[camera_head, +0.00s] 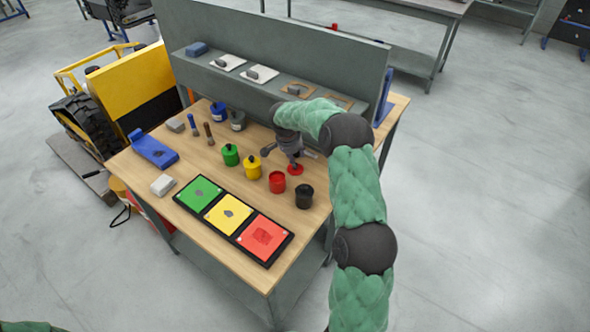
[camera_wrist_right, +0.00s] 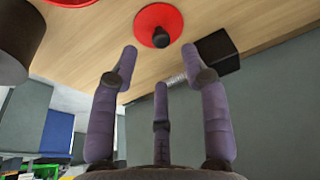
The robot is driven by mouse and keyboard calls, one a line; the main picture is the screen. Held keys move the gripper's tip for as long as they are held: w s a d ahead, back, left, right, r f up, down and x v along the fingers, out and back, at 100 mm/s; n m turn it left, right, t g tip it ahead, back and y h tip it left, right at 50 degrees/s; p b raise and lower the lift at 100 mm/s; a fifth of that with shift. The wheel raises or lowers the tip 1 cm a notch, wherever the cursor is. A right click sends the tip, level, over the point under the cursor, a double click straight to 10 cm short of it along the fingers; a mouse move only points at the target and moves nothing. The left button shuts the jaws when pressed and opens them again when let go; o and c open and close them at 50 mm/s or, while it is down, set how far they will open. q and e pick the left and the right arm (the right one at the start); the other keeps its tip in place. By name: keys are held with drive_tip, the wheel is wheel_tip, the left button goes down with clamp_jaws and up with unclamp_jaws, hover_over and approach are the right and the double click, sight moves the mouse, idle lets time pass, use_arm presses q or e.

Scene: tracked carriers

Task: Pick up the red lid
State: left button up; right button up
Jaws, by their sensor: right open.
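The red lid (camera_head: 296,170) lies flat on the wooden table, just behind the red pot (camera_head: 277,182). In the wrist view the red lid (camera_wrist_right: 150,17) shows near the top, with a black knob toward the fingers. My right gripper (camera_head: 290,158) is above the lid and partly hides it in the head view. In the wrist view the right gripper (camera_wrist_right: 160,58) has its fingers spread, with nothing between them. The fingertips are apart from the knob. My left gripper is not in view.
Green (camera_head: 230,154), yellow (camera_head: 252,167) and black (camera_head: 304,196) pots stand nearby. A tray with coloured squares (camera_head: 258,257) lies in front. A grey shelf panel (camera_head: 270,45) rises behind. A black block (camera_wrist_right: 217,53) sits near the lid in the wrist view.

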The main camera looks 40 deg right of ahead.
drive_tip(key=x, duration=0.2)
drive_tip(key=b+x, duration=0.1)
drive_tip(key=x, duration=0.2)
drive_tip(key=shift+w+a, duration=0.2)
drive_tip(key=shift+a, duration=0.05)
clamp_jaws()
drive_tip(key=shift+r, duration=0.15)
